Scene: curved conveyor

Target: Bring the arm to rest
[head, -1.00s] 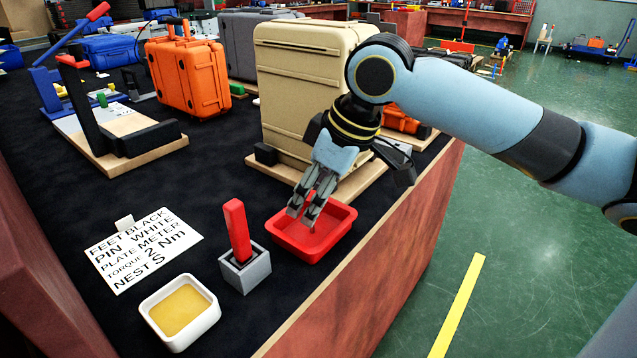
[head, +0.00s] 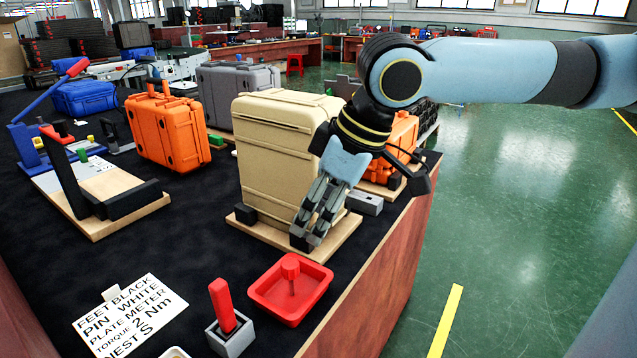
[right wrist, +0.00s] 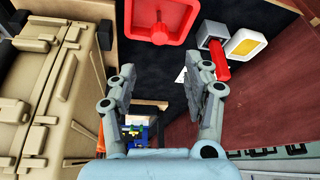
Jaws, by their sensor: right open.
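My right gripper (head: 316,222) is open and empty in the head view. It hangs in front of the beige case (head: 283,150), above and behind the red tray (head: 268,312). In the right wrist view its two fingers (right wrist: 162,95) stand wide apart with nothing between them. A red knobbed piece (head: 290,270) stands in the red tray; the tray also shows at the top of the right wrist view (right wrist: 132,22). My left gripper is in neither view.
A red-handled tool stands in a grey holder (head: 237,342) beside the tray. A printed card (head: 130,312) lies to its left. Orange cases (head: 165,130) and a blue lever press (head: 28,145) stand further back. Green floor (head: 520,220) is open to the right.

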